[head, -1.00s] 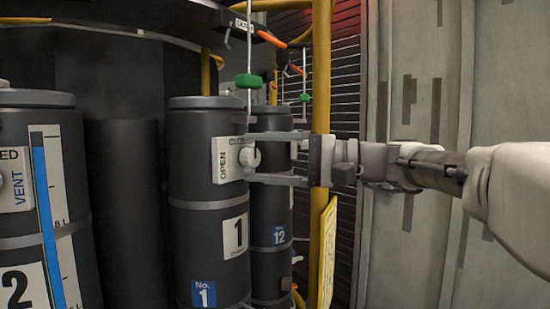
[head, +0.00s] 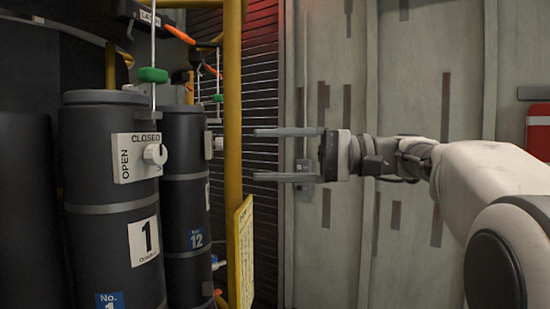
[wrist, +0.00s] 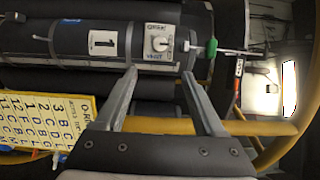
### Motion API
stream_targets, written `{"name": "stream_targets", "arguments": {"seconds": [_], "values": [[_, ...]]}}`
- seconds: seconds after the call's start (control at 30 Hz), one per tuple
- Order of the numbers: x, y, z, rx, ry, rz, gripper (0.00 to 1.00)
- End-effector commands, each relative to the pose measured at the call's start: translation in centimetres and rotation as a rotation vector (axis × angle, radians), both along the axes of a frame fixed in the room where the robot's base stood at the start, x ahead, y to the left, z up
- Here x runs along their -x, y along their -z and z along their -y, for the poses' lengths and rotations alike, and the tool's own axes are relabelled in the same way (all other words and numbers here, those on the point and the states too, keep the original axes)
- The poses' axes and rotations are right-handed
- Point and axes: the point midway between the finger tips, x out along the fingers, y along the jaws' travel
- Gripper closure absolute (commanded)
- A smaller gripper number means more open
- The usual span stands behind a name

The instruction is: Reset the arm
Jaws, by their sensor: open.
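My gripper (head: 256,155) is open and empty in the head view, its two long grey fingers pointing left. It is to the right of the yellow post and apart from the white knob (head: 154,154) on dark cylinder 1 (head: 108,240). The knob's plate (head: 125,165) reads OPEN and CLOSED. In the wrist view my open fingers (wrist: 159,73) point towards cylinder 1 (wrist: 72,42), with the knob (wrist: 160,44) beyond and between their tips. Nothing is between the fingers.
A yellow post (head: 233,100) stands between my gripper and the cylinders, with a yellow printed card (head: 243,255) on it. Cylinder 12 (head: 187,200) is behind cylinder 1. A green piece (head: 153,75) hangs on a rod above. A grey wall (head: 400,60) is behind my arm.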

Motion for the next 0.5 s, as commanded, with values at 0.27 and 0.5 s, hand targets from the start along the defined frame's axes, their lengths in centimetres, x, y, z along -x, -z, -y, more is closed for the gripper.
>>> {"name": "stream_targets", "arguments": {"seconds": [0.27, 0.5], "values": [[0.05, 0.00, 0.76, 0.000, -0.001, 0.000, 0.29], [0.33, 0.40, 0.39, 0.021, 0.007, -0.008, 0.29]]}}
